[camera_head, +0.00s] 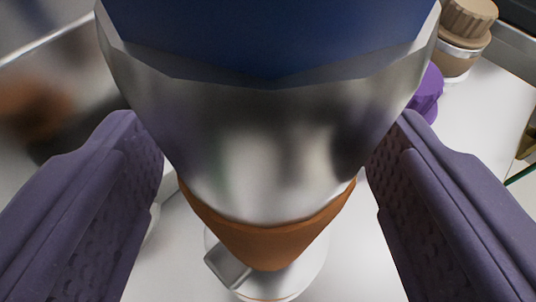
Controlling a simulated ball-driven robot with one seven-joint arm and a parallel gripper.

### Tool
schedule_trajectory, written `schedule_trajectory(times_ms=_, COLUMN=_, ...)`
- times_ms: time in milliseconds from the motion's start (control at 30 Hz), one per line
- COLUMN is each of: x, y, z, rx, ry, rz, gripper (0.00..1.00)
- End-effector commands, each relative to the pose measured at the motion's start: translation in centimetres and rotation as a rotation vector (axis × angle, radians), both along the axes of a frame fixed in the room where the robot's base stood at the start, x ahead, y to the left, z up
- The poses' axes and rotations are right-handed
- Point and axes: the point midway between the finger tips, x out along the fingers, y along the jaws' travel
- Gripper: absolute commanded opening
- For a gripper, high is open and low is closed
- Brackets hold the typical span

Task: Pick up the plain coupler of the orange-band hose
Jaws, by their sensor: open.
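A large shiny metal body (270,140) fills the middle of the view, very close to the camera. It has a dark blue top (270,35) and tapers down to an orange-brown band (268,240). I cannot tell for sure whether it is the plain coupler. My gripper (268,175) is open, with one purple textured finger on each side of this body. Gaps seem to show beside the lower part; contact higher up is unclear. Below the band are a small grey metal piece (228,267) and a pale round part (305,272), partly hidden. No hose is clearly visible.
A purple ribbed piece (429,94) and a tan cap with a metal ring (466,32) stand at the upper right. A thin green line (522,173) shows at the right edge. A shiny metal wall (60,60) is at left.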

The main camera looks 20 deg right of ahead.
Motion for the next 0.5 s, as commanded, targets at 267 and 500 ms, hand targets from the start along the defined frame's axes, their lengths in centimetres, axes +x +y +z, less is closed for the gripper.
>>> schedule_trajectory(times_ms=267, x=1.05, y=-0.32, z=-0.30, rx=0.001, ry=0.000, rz=0.000, gripper=0.76)
schedule_trajectory(times_ms=500, x=1.03, y=-0.31, z=-0.28, rx=0.001, ry=0.000, rz=0.000, gripper=0.35)
